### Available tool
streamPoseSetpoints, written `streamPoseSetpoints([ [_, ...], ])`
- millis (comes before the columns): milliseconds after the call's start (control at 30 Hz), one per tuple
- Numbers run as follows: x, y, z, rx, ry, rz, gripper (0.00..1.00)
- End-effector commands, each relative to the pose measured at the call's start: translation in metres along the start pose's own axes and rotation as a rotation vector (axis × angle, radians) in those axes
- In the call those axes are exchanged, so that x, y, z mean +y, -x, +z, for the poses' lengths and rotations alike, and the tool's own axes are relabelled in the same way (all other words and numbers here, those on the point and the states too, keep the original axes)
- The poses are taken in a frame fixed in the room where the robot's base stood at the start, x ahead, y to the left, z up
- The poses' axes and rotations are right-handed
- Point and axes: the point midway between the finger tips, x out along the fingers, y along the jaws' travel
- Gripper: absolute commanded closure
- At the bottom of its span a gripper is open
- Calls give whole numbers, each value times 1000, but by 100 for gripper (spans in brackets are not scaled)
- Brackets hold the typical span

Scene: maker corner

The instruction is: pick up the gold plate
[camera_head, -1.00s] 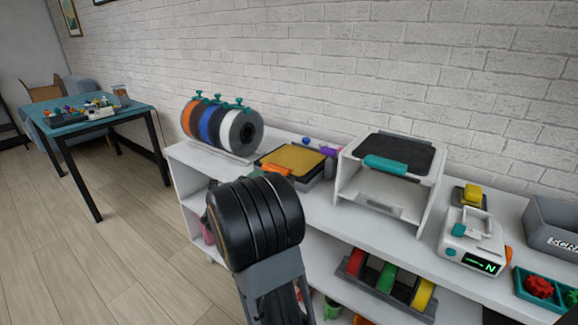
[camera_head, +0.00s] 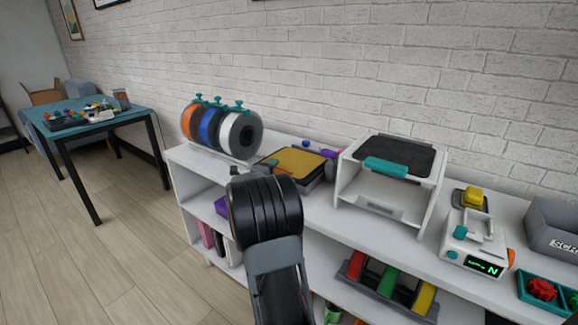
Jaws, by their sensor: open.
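The gold plate (camera_head: 298,160) lies flat on a dark grey bed on the white shelf top, between the spool rack and the white open-fronted box. Its upper face shows; the near left part of the bed is partly covered by my arm. The black rounded joint of my arm stands in front of and below the plate in the picture, apart from it as far as I can see. My gripper is hidden behind this joint; only a small dark piece shows at its upper left, and I cannot tell what it is.
A spool rack (camera_head: 240,135) stands left of the plate. The white box (camera_head: 345,180) with a teal handle stands close on the right. A scale (camera_head: 473,240) and a grey scrap bin (camera_head: 560,215) are farther right. Brick wall (camera_head: 420,80) behind; open floor (camera_head: 110,240) left.

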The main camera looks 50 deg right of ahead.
Motion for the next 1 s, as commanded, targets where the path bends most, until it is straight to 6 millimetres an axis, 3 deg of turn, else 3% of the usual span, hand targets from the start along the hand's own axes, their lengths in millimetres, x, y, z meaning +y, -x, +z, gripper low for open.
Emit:
streamPoseSetpoints([
  [200, 0, 0, 0, 0, 0, 0, 49],
  [733, 0, 0, 0, 0, 0, 0, 100],
  [1000, -4, 0, 0, 0, -1, -3, 100],
])
